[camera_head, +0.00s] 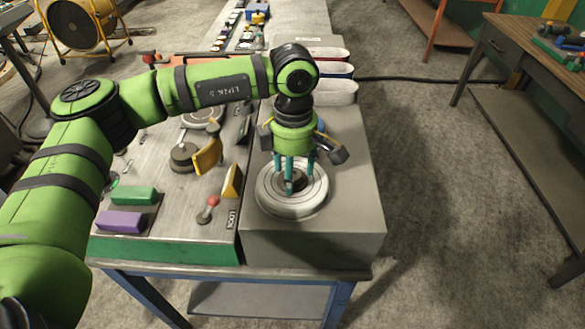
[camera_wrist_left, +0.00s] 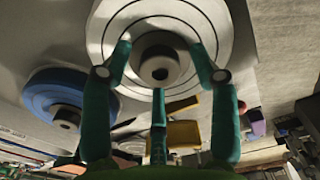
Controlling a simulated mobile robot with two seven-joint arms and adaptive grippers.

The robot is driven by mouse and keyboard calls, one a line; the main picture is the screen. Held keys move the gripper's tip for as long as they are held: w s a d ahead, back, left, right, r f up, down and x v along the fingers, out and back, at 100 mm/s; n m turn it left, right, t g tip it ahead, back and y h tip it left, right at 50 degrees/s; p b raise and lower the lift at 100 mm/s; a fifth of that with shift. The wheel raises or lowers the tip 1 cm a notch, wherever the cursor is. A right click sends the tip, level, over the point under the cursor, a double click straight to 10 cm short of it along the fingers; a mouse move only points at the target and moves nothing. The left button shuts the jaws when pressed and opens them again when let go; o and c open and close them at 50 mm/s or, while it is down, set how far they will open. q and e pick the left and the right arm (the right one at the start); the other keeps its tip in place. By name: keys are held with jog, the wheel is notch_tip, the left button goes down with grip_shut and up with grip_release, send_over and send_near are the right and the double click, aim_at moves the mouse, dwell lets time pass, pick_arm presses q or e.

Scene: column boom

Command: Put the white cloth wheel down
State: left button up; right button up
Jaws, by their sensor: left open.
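The white cloth wheel (camera_head: 268,204) lies flat on top of the grey box at the right end of the bench. It is a pale disc with dark rings and a dark hub, and it also shows in the left wrist view (camera_wrist_left: 108,30). My left gripper (camera_head: 291,184) points down over it with its green fingers spread around the hub. In the left wrist view the left gripper (camera_wrist_left: 160,66) is open, and the hub stands between its fingers. Whether a finger touches the hub I cannot tell. My right gripper is out of view.
A blue wheel (camera_wrist_left: 60,92) lies beside the white one. Left of the grey box (camera_head: 340,215) is a panel with a yellow lever (camera_head: 208,155), a red-knobbed lever (camera_head: 212,202), and green (camera_head: 133,195) and purple (camera_head: 121,221) blocks. The box top right of the wheel is clear.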

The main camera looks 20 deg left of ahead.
aim_at(294, 174)
pick_arm(q)
jog(key=shift+r, duration=0.3)
notch_tip(294, 174, up, 12)
jog(key=b, duration=0.4)
